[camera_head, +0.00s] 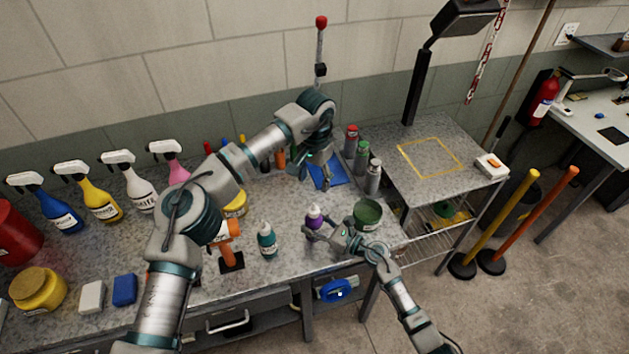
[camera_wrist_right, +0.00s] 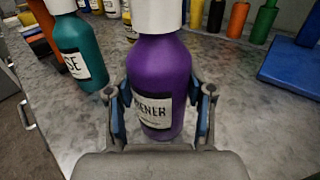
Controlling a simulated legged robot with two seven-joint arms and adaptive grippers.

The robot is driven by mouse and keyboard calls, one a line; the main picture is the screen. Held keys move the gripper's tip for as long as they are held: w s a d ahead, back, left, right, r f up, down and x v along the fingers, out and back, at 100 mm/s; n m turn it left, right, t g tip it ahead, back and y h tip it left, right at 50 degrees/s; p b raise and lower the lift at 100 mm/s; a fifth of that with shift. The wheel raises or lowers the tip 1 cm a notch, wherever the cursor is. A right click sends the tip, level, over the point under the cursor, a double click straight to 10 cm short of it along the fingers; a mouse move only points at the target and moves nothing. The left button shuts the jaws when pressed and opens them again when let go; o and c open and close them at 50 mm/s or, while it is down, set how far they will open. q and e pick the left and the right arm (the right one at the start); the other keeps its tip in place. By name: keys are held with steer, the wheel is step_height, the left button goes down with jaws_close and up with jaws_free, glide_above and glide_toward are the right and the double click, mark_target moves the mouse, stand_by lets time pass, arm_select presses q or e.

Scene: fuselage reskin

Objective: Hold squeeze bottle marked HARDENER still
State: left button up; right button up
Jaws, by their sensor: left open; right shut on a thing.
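The purple squeeze bottle (camera_head: 314,219) stands upright on the grey speckled bench in the head view. In the right wrist view the purple bottle (camera_wrist_right: 160,80) has a white cap and a label on which "ENER" can be read. My right gripper (camera_head: 318,236) is shut on it, with one finger on each side of the bottle (camera_wrist_right: 160,128). Its base appears to be on the bench or very close to it.
Spray cans (camera_head: 373,177) stand behind. Several spray bottles (camera_head: 102,205) line the left. An orange tool (camera_head: 229,245) stands nearby.

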steer(key=o, duration=1.4)
steer(key=shift+c, duration=0.2)
